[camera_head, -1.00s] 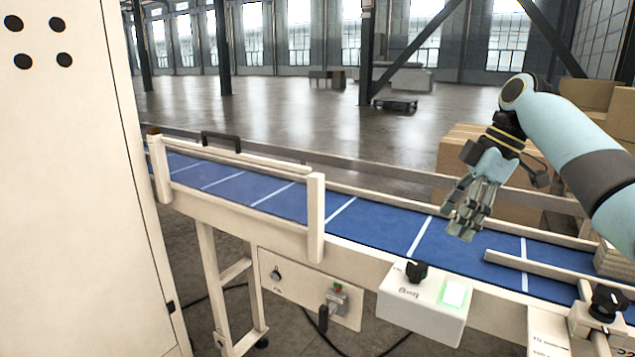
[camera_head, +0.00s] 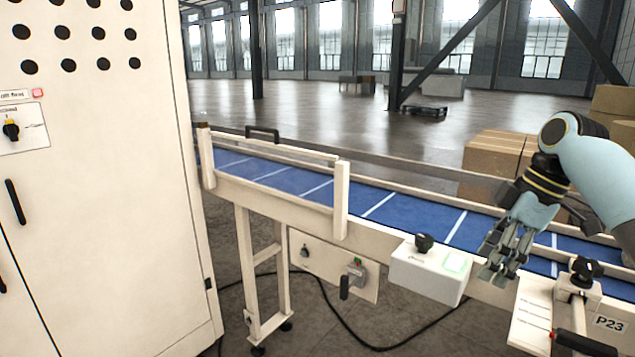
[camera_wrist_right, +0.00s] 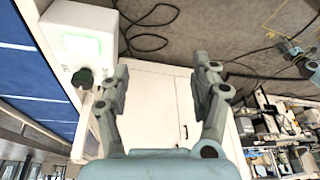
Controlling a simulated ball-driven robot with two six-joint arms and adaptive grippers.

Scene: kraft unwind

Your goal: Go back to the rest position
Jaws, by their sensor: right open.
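My right gripper (camera_head: 497,262) is at the right of the head view, in front of the near rail of the blue conveyor belt (camera_head: 392,209). In the right wrist view the gripper (camera_wrist_right: 163,82) has its fingers spread apart with nothing between them. The white control box (camera_head: 428,270), with a black knob and a pale green button, is just left of the gripper. The box also shows at the upper left of the right wrist view (camera_wrist_right: 75,22).
A tall white cabinet (camera_head: 105,190) fills the left side. A post with a black knob and a P23 label (camera_head: 609,324) stands at the lower right. Cardboard boxes (camera_head: 492,160) are behind the belt. A black cable (camera_head: 350,337) lies on the floor.

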